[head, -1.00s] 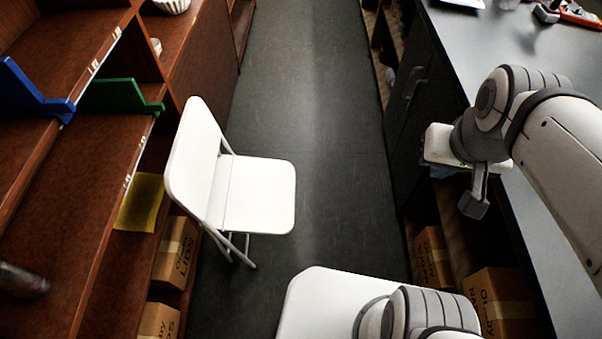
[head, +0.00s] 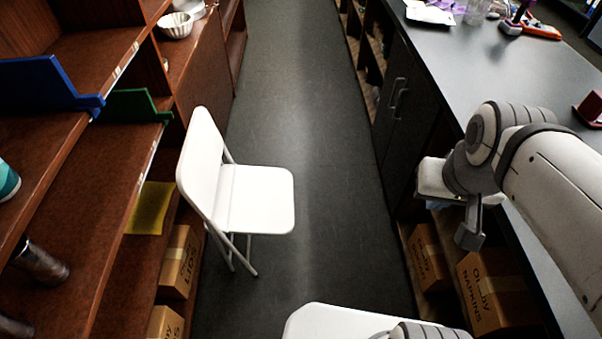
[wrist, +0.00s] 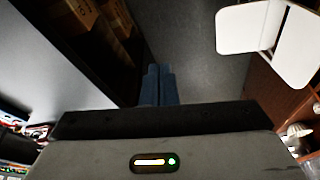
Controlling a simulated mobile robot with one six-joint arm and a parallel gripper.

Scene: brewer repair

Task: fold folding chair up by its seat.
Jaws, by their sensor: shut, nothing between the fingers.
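The white folding chair (head: 205,165) stands unfolded in the aisle in the head view. Its backrest is on the left beside the shelves, and its flat seat (head: 258,198) extends right. In the wrist view the seat (wrist: 243,28) and the backrest (wrist: 297,48) show at the upper right. My gripper (wrist: 158,72) shows its blue fingers together and empty in the wrist view. In the head view my arm is at the right, over the counter side, with the hand well apart from the chair. The chair's far legs are partly hidden under the seat.
Brown shelves (head: 95,215) with boxes line the left, close to the backrest. A grey counter (head: 490,75) with dark cabinets and boxes (head: 490,290) below lines the right. The dark aisle floor (head: 340,180) is clear between the chair and the cabinets.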

